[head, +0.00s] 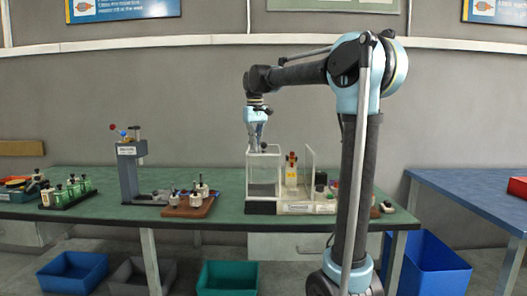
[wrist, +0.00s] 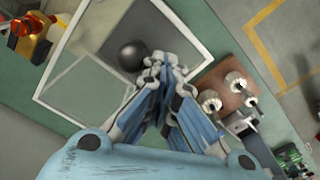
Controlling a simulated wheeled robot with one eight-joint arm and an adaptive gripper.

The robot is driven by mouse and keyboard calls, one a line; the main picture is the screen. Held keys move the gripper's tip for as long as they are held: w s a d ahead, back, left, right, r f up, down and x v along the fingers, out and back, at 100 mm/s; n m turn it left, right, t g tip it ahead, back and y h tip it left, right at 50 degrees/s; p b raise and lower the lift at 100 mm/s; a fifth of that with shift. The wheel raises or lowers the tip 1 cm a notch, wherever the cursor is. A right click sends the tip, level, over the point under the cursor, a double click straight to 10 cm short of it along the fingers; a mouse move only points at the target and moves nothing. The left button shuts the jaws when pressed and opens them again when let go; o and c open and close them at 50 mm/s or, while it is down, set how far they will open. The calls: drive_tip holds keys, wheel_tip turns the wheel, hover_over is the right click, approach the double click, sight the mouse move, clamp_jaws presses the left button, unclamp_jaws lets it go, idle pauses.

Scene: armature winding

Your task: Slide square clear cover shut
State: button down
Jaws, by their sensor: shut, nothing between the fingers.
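The square clear cover (head: 264,172) has white edges and stands on a dark base on the green table in the head view. In the wrist view its white-framed clear pane (wrist: 175,25) fills the upper middle, with a round black knob (wrist: 132,55) seen against it. My gripper (head: 262,146) points down at the top of the cover. In the wrist view my gripper (wrist: 166,68) is shut and empty, with its fingertips close beside the knob. I cannot tell whether they touch it.
Right of the cover are an upright clear panel (head: 310,168) and a device with a yellow and red part (head: 291,170). To the left are a brown board with metal parts (head: 188,207), a grey stand (head: 130,175) and a rack of bottles (head: 66,192). Bins (head: 227,278) stand below.

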drive_tip(key=shift+d, duration=5.9)
wheel_tip(320, 180, up, 8)
drive_tip(key=a, duration=0.1)
drive_tip(key=shift+s+a+f, duration=0.2)
drive_tip(key=shift+a+f, duration=0.05)
drive_tip(key=shift+a, duration=0.1)
